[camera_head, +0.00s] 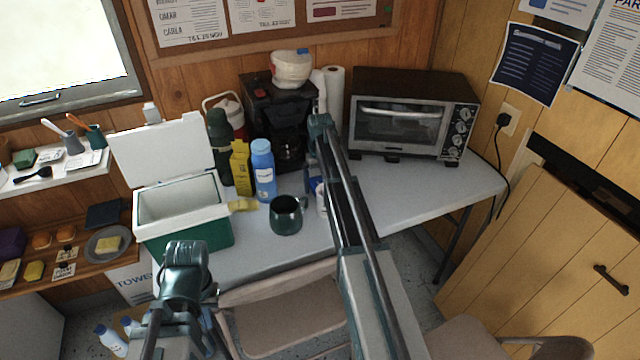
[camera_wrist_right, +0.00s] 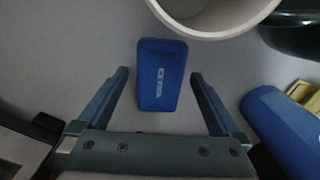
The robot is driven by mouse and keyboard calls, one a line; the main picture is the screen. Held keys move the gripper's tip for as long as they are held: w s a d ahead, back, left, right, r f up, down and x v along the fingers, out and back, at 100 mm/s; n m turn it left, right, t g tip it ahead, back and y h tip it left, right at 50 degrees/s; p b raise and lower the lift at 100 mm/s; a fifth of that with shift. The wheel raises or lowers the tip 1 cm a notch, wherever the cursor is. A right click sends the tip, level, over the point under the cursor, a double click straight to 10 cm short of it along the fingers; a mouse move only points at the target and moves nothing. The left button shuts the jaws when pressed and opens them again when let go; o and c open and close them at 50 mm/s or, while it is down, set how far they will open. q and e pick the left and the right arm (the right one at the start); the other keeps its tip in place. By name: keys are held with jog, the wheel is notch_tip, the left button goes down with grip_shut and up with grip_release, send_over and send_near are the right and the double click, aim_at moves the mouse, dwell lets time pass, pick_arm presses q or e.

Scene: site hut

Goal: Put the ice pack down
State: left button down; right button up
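The ice pack (camera_wrist_right: 162,88) is a small blue block with a white label. In the right wrist view it lies flat on the grey table top, with a gap to each finger. A bit of blue, likely the ice pack (camera_head: 314,183), shows in the head view, mostly hidden by my right arm. My right gripper (camera_wrist_right: 160,73) is open, its fingers on either side of the ice pack. My left gripper (camera_head: 187,255) is in front of the cooler; its fingers are too foreshortened to tell their opening.
A white mug (camera_wrist_right: 212,10) stands close to the ice pack, with a dark green mug (camera_head: 286,216) and blue bottle (camera_head: 263,170) nearby. An open cooler (camera_head: 190,238) stands left, a toaster oven (camera_head: 400,120) right. The table's right part (camera_head: 420,185) is clear.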

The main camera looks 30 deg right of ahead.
notch_tip(320, 180, up, 12)
jog(key=p, duration=1.2)
jog(key=shift+r, duration=0.15)
